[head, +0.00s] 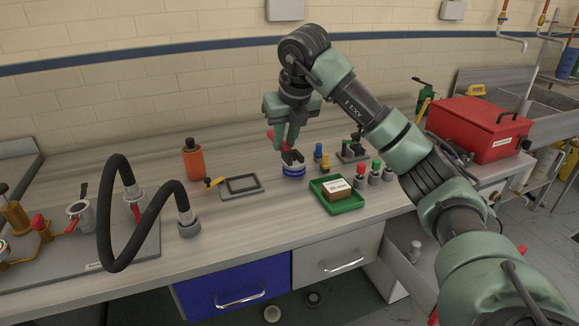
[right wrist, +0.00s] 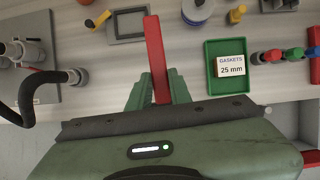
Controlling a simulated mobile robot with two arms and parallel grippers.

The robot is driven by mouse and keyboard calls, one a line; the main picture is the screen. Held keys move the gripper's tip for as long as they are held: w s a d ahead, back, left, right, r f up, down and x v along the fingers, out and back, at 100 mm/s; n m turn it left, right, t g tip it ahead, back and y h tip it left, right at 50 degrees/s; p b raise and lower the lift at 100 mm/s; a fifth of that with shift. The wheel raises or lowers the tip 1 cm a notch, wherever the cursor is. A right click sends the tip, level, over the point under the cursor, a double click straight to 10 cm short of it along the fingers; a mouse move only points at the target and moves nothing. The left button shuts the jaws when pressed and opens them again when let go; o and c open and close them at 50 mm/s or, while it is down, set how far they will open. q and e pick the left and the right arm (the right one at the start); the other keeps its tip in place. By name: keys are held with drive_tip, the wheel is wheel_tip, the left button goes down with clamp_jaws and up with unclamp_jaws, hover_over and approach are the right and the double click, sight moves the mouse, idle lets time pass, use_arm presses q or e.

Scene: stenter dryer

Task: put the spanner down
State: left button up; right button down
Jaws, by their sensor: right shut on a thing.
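My right gripper (head: 287,143) is above the middle of the bench, shut on the spanner. The spanner's red handle (head: 271,136) shows to the left of the fingers, and a dark end (head: 292,157), apparently its head, shows below them. In the right wrist view the red handle (right wrist: 154,50) stands out between the green fingers (right wrist: 158,92). The held spanner looks to be over or near a blue-and-white roll (head: 293,171); I cannot tell the exact gap. My left gripper is out of view.
A shallow grey tray (head: 242,191) lies left of the roll, with an orange bottle (head: 193,158) behind it. A green tray (head: 343,207) holding a gasket box (head: 336,190) is to the right. A black hose (head: 117,220) and valves crowd the left. Bare bench lies in front.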

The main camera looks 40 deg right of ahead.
sight(285, 211)
drive_tip(key=shift+d+f+m, duration=0.2)
drive_tip(key=shift+f+m, duration=0.1)
drive_tip(key=shift+f, duration=0.05)
wheel_tip(285, 211, down, 19)
drive_tip(key=shift+f+p, duration=0.1)
drive_tip(key=shift+p, duration=0.7)
drive_tip(key=c, duration=1.3)
unclamp_jaws()
drive_tip(key=b+v, duration=0.1)
drive_tip(key=v, duration=1.1)
